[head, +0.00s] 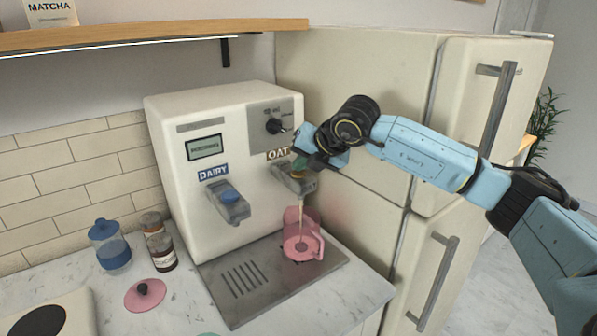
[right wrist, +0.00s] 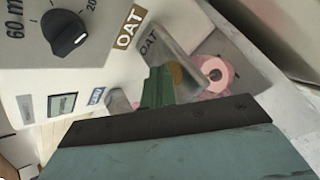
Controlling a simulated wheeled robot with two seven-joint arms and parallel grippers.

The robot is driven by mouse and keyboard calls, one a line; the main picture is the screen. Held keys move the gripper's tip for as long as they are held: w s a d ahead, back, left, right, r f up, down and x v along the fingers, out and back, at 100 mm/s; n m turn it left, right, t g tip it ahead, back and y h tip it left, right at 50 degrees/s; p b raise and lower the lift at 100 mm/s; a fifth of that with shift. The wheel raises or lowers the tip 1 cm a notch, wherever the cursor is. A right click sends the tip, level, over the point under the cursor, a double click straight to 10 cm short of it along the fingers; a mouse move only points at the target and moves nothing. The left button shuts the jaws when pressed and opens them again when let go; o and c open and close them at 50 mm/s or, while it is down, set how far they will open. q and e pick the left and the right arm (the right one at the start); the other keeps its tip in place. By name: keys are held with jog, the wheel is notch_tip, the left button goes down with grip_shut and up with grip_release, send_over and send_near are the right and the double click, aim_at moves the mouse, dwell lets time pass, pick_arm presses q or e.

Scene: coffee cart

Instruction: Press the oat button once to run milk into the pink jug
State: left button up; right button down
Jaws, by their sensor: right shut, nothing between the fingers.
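The milk dispenser (head: 210,150) has a blue dairy button on the left and an oat outlet (head: 294,182) under the OAT label (head: 279,154). My right gripper (head: 301,164) is shut and empty, its fingertips at the oat outlet. The gripper largely hides the oat button, so I cannot tell whether they touch. In the right wrist view the green fingers (right wrist: 158,88) reach the outlet beneath its OAT lettering. The pink jug (head: 303,246) stands upright on the drip tray (head: 335,262) below. A thin pale stream runs from the outlet into it. My left gripper is out of view.
A black dial (head: 274,126) sits above the OAT label. The fridge (head: 365,130) stands close on the right. A blue-lidded jar (head: 110,248), small bottles (head: 162,258) and a pink lid (head: 145,295) are on the counter to the left. The tray's front left is clear.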

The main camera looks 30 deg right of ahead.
aim_at(301, 174)
jog(key=shift+r, duration=0.1)
jog(key=shift+r+p, duration=0.4)
jog(key=shift+r, duration=0.4)
jog(key=shift+r+p, duration=1.4)
jog(key=shift+r, duration=1.15)
